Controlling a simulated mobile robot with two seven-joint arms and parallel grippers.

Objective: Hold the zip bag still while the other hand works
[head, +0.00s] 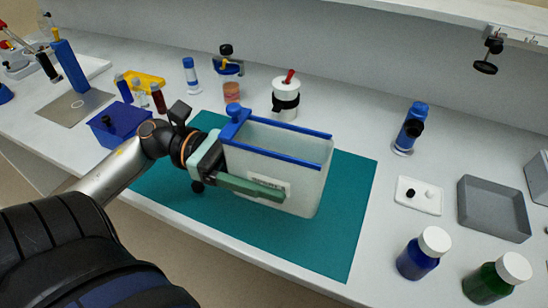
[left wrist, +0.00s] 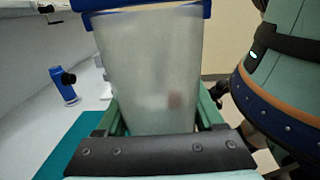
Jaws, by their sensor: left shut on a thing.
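The zip bag (head: 300,165) stands upright on the teal mat (head: 345,235). It is frosted and translucent, with blue strips along its open top edges, a blue slider at the left end and a pale label on its front. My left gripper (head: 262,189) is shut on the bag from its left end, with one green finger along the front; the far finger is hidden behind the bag. In the left wrist view the bag (left wrist: 150,70) fills the space between both fingers, and a faint reddish patch shows through its wall. My right gripper is not in view.
A white jar with a red-tipped top (head: 286,100) stands behind the bag. To the right are a blue tube (head: 411,130), a white dish (head: 418,195), a grey tray (head: 494,208) and blue (head: 417,262) and green (head: 485,288) bottles. A blue box (head: 110,128) stands left. The mat's right part is clear.

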